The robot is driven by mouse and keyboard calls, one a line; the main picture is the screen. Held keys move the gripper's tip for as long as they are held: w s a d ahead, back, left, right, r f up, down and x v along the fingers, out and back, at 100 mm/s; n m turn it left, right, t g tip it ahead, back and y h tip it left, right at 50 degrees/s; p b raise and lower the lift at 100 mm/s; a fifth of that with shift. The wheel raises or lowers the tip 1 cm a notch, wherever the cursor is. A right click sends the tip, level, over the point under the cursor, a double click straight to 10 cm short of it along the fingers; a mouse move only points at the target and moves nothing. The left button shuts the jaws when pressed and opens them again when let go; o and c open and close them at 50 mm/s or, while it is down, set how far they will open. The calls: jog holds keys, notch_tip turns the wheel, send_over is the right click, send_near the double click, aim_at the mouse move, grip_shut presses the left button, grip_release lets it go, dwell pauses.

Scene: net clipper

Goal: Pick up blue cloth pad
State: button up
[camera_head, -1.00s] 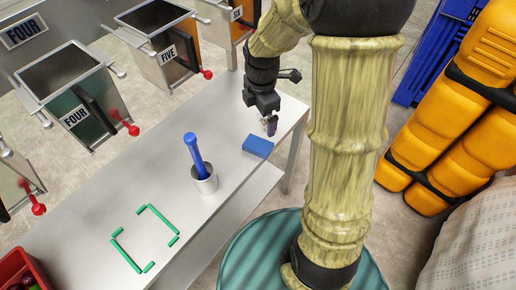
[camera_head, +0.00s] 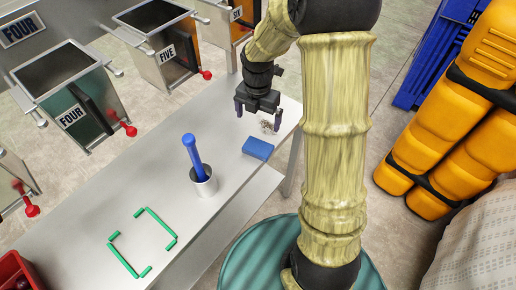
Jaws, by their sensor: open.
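The blue cloth pad (camera_head: 258,149) is a small flat blue block lying on the grey metal table, near its right end. My gripper (camera_head: 258,113) is above the table, a little behind the pad in the picture, and points down. Its two dark fingers are spread apart with nothing between them. The gripper is apart from the pad, and the whole top of the pad shows.
A metal cup (camera_head: 203,183) with a blue-handled tool (camera_head: 193,155) stands left of the pad. Green corner strips (camera_head: 127,262) mark a square on the table (camera_head: 100,215). Bins with red knobs line the back. A red crate (camera_head: 17,272) is at lower left.

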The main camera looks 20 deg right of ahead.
send_over(258, 147)
jog(key=f, duration=0.9)
jog(key=shift+s+a, duration=0.1)
jog(key=shift+s, duration=0.15)
jog(key=shift+f, duration=0.25)
jog(key=shift+w+f+p, duration=0.15)
jog(key=shift+f+p, duration=0.1)
jog(key=shift+f, duration=1.05)
jog(key=shift+w+f+p, duration=0.15)
jog(key=shift+f+p, duration=0.05)
jog(key=shift+f, duration=1.1)
jog(key=c, duration=0.8)
jog(key=shift+o, duration=0.2)
